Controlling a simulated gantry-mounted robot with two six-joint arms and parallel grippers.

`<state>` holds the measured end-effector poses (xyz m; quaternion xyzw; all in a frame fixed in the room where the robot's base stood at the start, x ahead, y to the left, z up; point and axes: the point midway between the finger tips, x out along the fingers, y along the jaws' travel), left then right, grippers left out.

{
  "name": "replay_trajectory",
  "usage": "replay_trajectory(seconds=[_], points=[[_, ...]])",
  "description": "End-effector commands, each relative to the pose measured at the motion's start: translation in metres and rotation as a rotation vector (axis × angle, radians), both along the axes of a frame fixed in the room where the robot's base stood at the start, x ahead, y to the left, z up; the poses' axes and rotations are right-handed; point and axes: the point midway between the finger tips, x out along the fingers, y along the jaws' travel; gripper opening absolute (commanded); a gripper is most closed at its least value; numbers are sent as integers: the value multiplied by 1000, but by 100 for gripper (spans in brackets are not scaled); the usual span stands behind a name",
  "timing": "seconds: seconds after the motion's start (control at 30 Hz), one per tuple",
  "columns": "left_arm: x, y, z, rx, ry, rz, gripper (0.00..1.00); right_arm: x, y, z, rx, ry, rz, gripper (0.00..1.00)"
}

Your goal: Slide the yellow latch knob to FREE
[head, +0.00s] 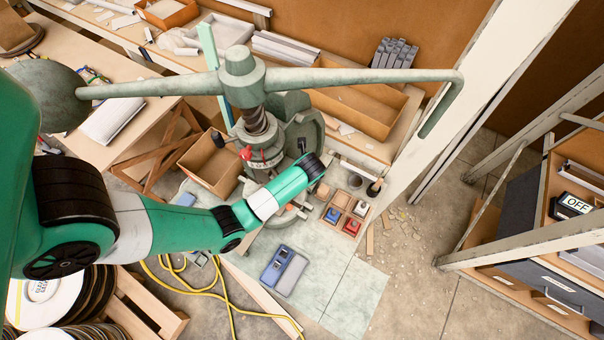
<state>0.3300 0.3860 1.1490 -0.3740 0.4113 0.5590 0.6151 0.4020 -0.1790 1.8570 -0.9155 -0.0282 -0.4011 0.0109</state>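The grey-green fly press (250,75) stands in the middle of the head view, with its long bar running left to a round ball weight (48,95) and right to a bent-down handle (440,105). My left arm reaches from the left across the front of the press. Its wrist ends just right of the ram; the gripper fingers are hidden. My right gripper is not in view.
A wooden tray (333,212) with blue, red and white parts lies right of the press base. An open cardboard box (208,165) stands left. A yellow cable (222,290) runs over the floor. A white post (450,110) rises at the right, near an OFF sign (575,204).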

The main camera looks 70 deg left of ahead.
Motion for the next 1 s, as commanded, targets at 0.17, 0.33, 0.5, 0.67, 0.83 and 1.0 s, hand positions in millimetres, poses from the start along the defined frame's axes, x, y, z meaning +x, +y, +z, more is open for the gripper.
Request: replay_trajectory(seconds=[0.17,0.33,0.5,0.67,0.83,1.0], points=[[0,0,0,0,0,0,30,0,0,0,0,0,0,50],[0,0,0,0,0,0,0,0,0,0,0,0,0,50],[0,0,1,0,0,0,0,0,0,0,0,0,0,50],[0,0,1,1,1,0,0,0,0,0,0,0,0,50],[0,0,1,1,1,0,0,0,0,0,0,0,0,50],[0,0,1,1,1,0,0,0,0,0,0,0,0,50]])
